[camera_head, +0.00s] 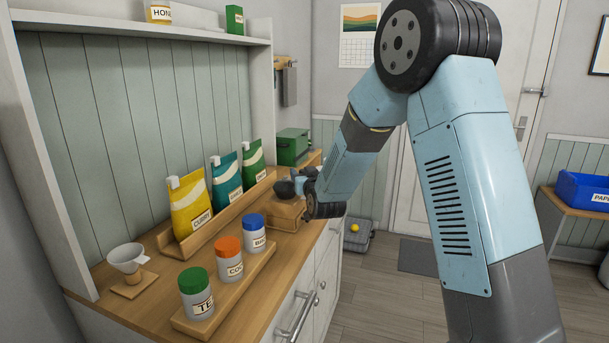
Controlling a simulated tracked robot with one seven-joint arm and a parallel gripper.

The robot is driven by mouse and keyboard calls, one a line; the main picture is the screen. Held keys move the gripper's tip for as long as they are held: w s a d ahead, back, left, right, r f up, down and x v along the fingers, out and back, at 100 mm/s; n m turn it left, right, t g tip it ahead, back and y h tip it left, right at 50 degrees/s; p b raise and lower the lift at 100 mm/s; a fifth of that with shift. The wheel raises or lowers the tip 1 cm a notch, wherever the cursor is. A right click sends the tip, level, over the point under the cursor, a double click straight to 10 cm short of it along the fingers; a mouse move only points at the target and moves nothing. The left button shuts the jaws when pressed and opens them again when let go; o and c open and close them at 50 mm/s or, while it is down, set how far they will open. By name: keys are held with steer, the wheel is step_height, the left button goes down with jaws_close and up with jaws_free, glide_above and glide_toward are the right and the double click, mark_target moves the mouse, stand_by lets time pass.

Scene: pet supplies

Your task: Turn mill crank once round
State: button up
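A low wooden block (285,214), probably the mill's base, sits on the counter beyond the jars. My arm reaches in from the right, and its dark wrist is just right of and above the block. My gripper (292,184) is over the block; a dark rounded shape there could be gripper or mill part. I cannot make out the crank, which is hidden by the wrist or too small to tell. Whether the fingers are open, shut or touching anything does not show.
Yellow (190,207), teal (226,180) and green (252,163) bags stand in a wooden rack left of the gripper. Nearer are jars with green (195,292), orange (229,260) and blue (254,234) lids. A white funnel (127,258) stands left; a green box (292,147) is behind.

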jaws_close()
stand_by(0.3)
steer(key=shift+d+h, duration=0.15)
steer(key=shift+h, duration=0.15)
